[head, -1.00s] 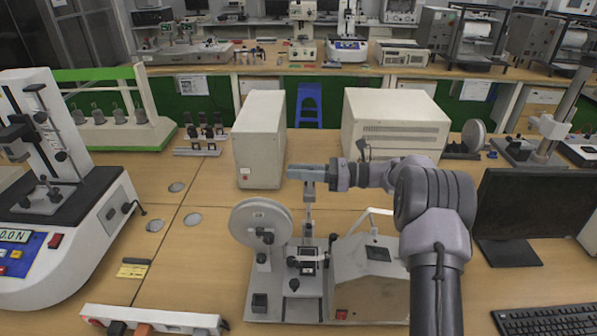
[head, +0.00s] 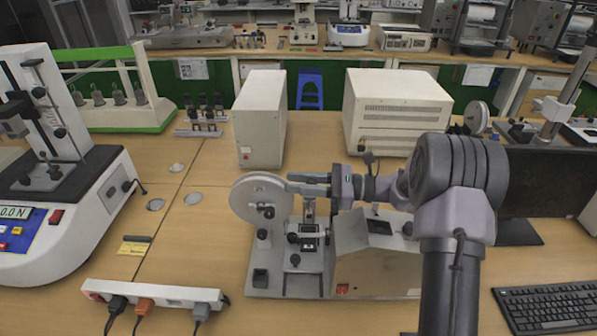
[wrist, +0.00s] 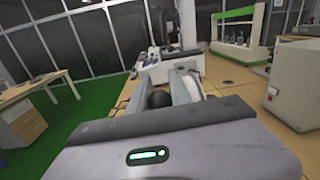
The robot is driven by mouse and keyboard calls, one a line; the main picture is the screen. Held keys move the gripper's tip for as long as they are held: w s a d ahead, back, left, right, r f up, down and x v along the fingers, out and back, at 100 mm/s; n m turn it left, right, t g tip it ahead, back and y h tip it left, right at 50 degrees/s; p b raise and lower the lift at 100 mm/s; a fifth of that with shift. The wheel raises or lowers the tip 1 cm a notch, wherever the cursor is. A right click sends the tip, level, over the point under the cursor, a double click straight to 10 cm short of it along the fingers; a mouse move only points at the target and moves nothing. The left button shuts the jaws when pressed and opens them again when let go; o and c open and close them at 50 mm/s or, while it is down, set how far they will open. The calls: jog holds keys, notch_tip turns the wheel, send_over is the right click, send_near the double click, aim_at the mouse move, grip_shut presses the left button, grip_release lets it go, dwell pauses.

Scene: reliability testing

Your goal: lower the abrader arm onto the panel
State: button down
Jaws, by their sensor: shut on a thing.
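The abrader (head: 285,283) is a grey tabletop machine with a pale upright disc (head: 247,198) at left and a sloping housing (head: 365,255) at right. My gripper (head: 290,182) reaches in from the right, above the machine's middle, its tips overlapping the disc's upper edge in the head view. Under it, a short upright metal part (head: 308,209), seemingly the abrader arm, is partly hidden. In the wrist view my gripper (wrist: 170,86) is shut, with a black knob (wrist: 158,98) at its fingers. The panel cannot be told apart from the dark-framed clamp area (head: 309,238).
A power strip (head: 155,294) with plugs lies at front left. A tester (head: 60,205) stands at left, two pale boxes (head: 260,118) (head: 397,110) behind, and a monitor (head: 545,185) and keyboard (head: 550,305) at right.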

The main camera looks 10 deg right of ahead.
jog(key=c, duration=1.2)
grip_release()
jog(key=shift+d, duration=0.15)
jog(key=p+v, duration=0.3)
jog(key=v, duration=1.4)
jog(key=shift+d, duration=0.1)
jog(key=shift+r, duration=0.1)
